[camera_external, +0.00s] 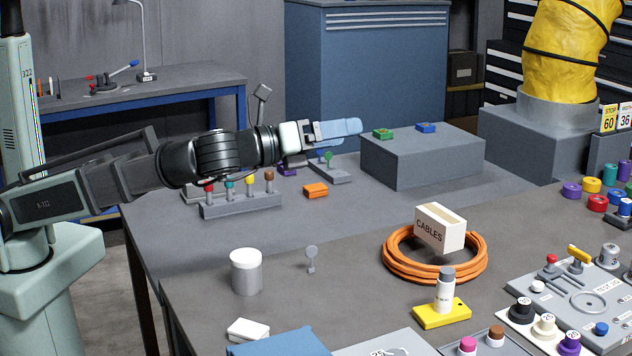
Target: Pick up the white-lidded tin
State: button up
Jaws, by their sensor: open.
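The white-lidded tin (246,272) stands upright on the dark table, left of the picture's middle. It has a grey body and a white lid, and nothing touches it. My gripper (352,128) is up and to the right of the tin, clear of it, at the end of the outstretched arm. It points right, with light blue fingers close to the grey block. The fingers are open, and I see nothing between them.
A grey block (425,162) bears green and blue pieces. A rack of coloured knobs (240,207) stands behind the tin. A small grey disc on a stand (311,258) is right of the tin, then an orange cable coil (400,268) with a CABLES box (440,232). A white block (248,330) lies in front.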

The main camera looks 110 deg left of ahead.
jog(key=s+a+f+n+g, duration=0.1)
jog(key=s+a+n+g, duration=0.15)
jog(key=s, duration=0.35)
jog(key=m+g+h, duration=0.5)
jog(key=g+h, duration=0.3)
jog(key=g, duration=0.2)
send_near(243, 255)
jog(key=shift+t, duration=0.25)
jog(key=shift+x, duration=3.95)
jog(key=shift+s+f, duration=0.1)
jog(key=shift+s, duration=0.05)
jog(key=shift+x, duration=2.55)
jog(key=shift+c, duration=0.3)
